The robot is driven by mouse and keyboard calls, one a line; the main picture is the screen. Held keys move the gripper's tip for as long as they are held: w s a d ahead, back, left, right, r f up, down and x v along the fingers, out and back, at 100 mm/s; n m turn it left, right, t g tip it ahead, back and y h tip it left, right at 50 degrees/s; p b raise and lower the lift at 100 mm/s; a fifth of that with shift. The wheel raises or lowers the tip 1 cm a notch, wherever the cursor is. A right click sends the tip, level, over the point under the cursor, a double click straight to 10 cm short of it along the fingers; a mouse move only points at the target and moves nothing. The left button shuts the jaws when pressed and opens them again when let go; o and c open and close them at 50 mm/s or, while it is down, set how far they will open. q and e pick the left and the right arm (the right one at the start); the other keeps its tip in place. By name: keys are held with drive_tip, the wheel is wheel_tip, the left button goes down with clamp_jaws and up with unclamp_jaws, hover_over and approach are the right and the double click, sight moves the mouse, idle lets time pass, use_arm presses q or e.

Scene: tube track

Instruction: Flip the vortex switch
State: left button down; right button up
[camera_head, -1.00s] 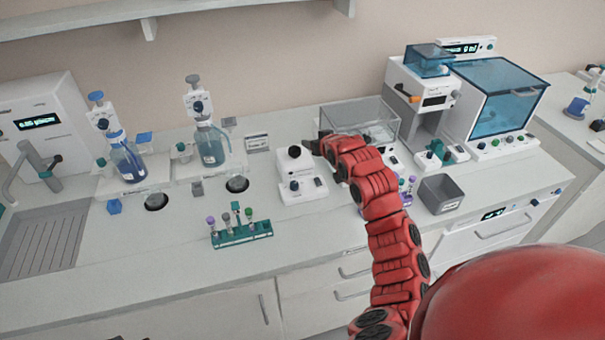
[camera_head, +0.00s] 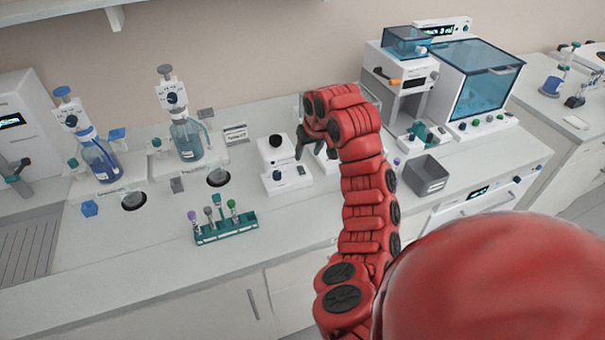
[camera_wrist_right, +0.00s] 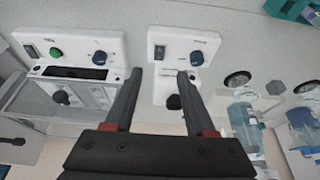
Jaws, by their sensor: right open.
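The vortex mixer (camera_head: 287,183) is a small white unit with a black round top, standing mid-counter in the head view. It also shows upside down in the right wrist view (camera_wrist_right: 175,38), with a dark rocker switch (camera_wrist_right: 159,52) and a blue knob (camera_wrist_right: 197,58) on its front panel. My right gripper (camera_head: 304,148) is open and empty beside the mixer's upper right in the head view. In the right wrist view its fingers (camera_wrist_right: 159,74) are spread, with the switch between and just beyond the tips. Contact cannot be told. My left gripper is not in view.
A white device with a green button and blue knob (camera_wrist_right: 80,45) stands beside the mixer. A green tube rack (camera_head: 226,232) stands front left. Bottle dispensers (camera_head: 187,140) are left; a grey bin (camera_head: 425,178) is right. Bare counter lies in front of the mixer.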

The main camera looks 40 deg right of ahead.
drive_tip(key=b, duration=0.3)
hover_over(302, 171)
drive_tip(key=s, duration=0.2)
drive_tip(key=f, duration=0.7)
drive_tip(key=shift+a+f, duration=0.15)
drive_tip(key=shift+a, duration=0.15)
drive_tip(key=shift+p+x, duration=0.55)
drive_tip(key=shift+x, duration=0.3)
drive_tip(key=shift+w+d+f, duration=0.1)
drive_tip(key=shift+w+f, duration=0.1)
drive_tip(key=shift+f, duration=0.2)
clamp_jaws()
